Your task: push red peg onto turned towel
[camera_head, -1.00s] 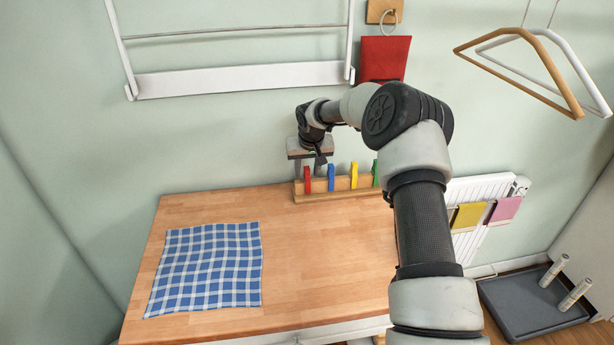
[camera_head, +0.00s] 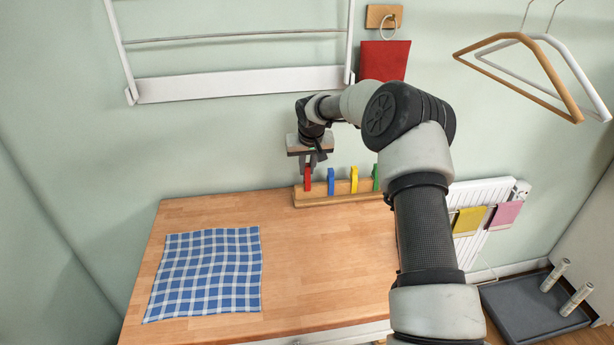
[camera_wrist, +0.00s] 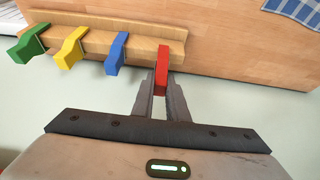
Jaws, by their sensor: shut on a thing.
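The red peg (camera_head: 308,180) stands at the left end of the wooden rack, and it also shows in the wrist view (camera_wrist: 161,68). My gripper (camera_wrist: 161,92) is shut on the red peg from the side away from the table, with a finger on each side of it. In the head view my gripper (camera_head: 310,160) is above the rack's left end. The peg appears still at the rack; I cannot tell whether it is clear of it. The blue and white checked towel (camera_head: 205,272) lies flat on the table's left, well apart from my gripper.
The wooden rack (camera_head: 340,199) at the table's back edge also holds a blue peg (camera_head: 331,181), a yellow peg (camera_head: 354,180) and a green peg (camera_head: 375,178). The wooden tabletop (camera_head: 320,270) is clear right of the towel. A white wall rack (camera_head: 240,83) hangs above.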

